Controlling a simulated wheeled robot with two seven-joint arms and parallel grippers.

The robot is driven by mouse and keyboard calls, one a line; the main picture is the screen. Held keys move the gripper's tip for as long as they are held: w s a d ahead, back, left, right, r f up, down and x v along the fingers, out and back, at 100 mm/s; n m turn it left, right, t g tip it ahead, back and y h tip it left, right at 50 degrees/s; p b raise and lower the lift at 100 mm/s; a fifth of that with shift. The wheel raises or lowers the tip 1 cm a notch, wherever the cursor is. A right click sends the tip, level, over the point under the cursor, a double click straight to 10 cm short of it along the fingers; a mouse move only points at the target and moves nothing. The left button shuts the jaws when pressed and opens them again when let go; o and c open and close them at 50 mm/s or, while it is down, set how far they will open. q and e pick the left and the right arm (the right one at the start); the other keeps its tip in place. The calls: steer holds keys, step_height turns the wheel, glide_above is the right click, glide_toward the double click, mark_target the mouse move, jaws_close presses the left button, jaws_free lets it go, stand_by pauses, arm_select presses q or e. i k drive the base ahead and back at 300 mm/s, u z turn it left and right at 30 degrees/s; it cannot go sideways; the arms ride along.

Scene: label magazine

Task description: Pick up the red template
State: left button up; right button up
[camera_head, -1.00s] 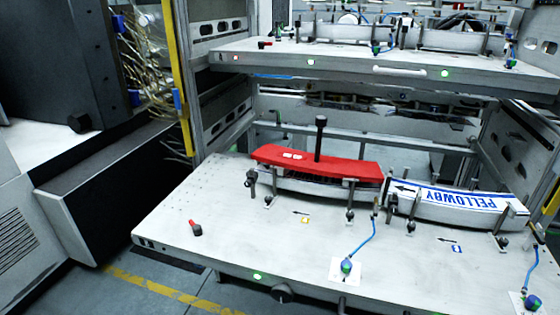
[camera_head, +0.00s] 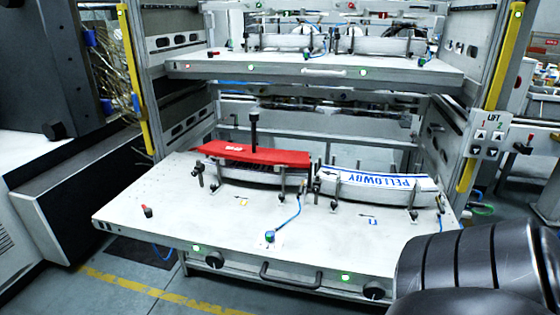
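The red template (camera_head: 275,156) is a curved red plate with a small white label on its left part. It lies on a holder at the left back of the lower shelf (camera_head: 150,201), with a black upright handle (camera_head: 254,130) rising from it. Neither of my grippers shows in the head view. A black ribbed arm part of mine fills the lower right corner.
A white label stack marked PELLOWBY (camera_head: 375,183) sits right of the template. Clamps and a blue cable (camera_head: 290,216) stand in front. The upper shelf (camera_head: 400,70) overhangs behind. Yellow posts (camera_head: 137,80) flank the rack. A LIFT panel (camera_head: 488,135) is at right.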

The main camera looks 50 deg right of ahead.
mark_target(253, 153)
steer(key=z, duration=1.75)
steer(key=i, duration=0.2)
steer(key=u, duration=0.75)
